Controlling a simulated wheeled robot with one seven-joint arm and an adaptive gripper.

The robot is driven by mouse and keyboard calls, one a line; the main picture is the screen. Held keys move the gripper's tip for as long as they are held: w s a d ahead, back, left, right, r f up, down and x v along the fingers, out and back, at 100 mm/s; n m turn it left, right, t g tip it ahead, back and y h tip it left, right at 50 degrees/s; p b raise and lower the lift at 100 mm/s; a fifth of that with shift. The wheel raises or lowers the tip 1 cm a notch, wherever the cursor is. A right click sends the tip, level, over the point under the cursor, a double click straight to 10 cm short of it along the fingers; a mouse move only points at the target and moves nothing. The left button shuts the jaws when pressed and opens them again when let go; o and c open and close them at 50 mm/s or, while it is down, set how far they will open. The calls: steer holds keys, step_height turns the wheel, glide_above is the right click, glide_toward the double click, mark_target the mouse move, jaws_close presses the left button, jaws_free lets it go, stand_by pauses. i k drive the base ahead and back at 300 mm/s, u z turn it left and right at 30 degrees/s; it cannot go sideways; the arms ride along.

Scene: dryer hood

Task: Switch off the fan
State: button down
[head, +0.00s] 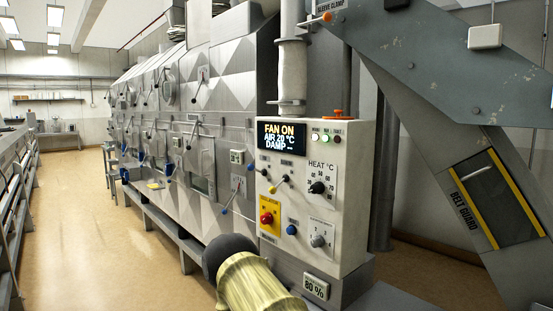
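A white control box (340,200) stands right of centre in the head view. Its display (283,135) reads "FAN ON", "AIR 20 °C" and "DAMP". Of the small lamps above the heat dial, a green lamp (325,138) looks lit. The front bears a lever with a yellow tip (272,189), a black heat knob (317,188), a red knob (267,217) on a yellow plate, a blue button (291,229) and a grey knob (318,240). Most small labels are unreadable, so I cannot tell which control is the fan's. My gripper is not in view; part of my arm shows at the bottom.
A long metal dryer (215,90) runs back left from the box. A sloping grey conveyor housing with a yellow-edged belt guard (495,200) is at right. The tan floor (85,220) at left is mostly clear.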

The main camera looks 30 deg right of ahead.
mark_target(251, 167)
steer(key=z, duration=0.45)
steer(key=i, duration=0.35)
steer(key=z, duration=0.45)
